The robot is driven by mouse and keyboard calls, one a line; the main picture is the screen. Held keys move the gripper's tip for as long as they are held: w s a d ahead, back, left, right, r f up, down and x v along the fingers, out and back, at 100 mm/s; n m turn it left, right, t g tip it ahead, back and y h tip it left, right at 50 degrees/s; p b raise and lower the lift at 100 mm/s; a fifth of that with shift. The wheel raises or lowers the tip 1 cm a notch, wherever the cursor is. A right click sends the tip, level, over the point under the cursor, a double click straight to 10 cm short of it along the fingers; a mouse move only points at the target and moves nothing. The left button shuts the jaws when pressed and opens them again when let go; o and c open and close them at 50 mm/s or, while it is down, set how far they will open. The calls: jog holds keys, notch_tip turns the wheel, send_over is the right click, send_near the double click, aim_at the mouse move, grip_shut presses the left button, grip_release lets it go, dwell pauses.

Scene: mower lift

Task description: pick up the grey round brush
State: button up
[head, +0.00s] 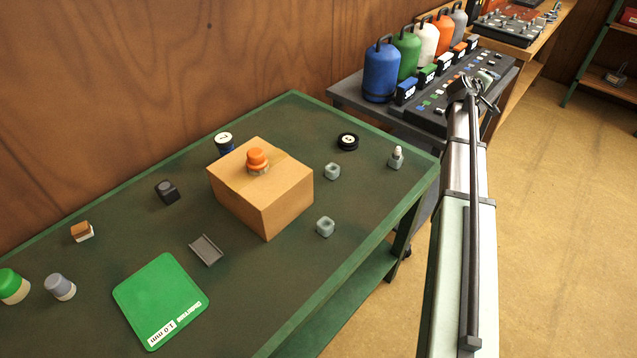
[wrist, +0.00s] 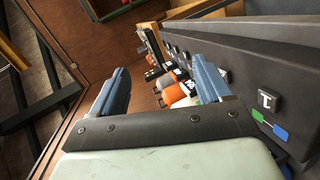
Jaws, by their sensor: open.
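A small grey round piece with a pale end (head: 60,287), which looks like the grey round brush, lies tilted on the green table (head: 120,228) at the lower left. It stands apart between a green round piece (head: 13,286) and the green mat. My gripper (head: 483,92) is far from it, at the upper right, over the dark bench beyond the table. In the wrist view its two blue fingers (wrist: 162,84) are spread with nothing between them. The grey brush does not show in the wrist view.
A cardboard box (head: 262,200) with an orange-topped piece (head: 257,160) on it stands mid-table. A green mat (head: 160,302), a grey tray (head: 206,250) and a brown-white block (head: 82,232) lie nearby. Several coloured bottles (head: 381,72) stand on the dark bench (head: 350,92).

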jog(key=w+a+r+n+t+y, duration=0.1)
jog(key=w+a+t+y, duration=0.3)
jog(key=a, duration=1.7)
jog(key=w+a+n+g+y, duration=0.15)
jog(key=w+a, duration=0.35)
jog(key=a, duration=1.7)
jog(key=s+a+r+n+t+y, duration=0.1)
jog(key=s+a+y, duration=0.25)
jog(key=a, duration=1.45)
jog(key=s+a+n+y, duration=0.2)
jog(key=s+a, duration=0.3)
jog(key=a, duration=1.3)
jog(key=s+a+n+g+y, duration=0.1)
jog(key=s+a+y, duration=0.1)
jog(key=s+a, duration=1.2)
jog(key=s+a+n+g+y, duration=0.1)
jog(key=s+a+y, duration=0.2)
jog(key=s+a, duration=1.05)
jog(key=n+g+h, duration=0.3)
jog(key=g+h, duration=0.1)
jog(key=g, duration=0.7)
send_over(52, 280)
notch_tip(52, 280, down, 6)
jog(key=r, duration=0.1)
jog(key=shift+t, duration=0.25)
notch_tip(52, 280, down, 14)
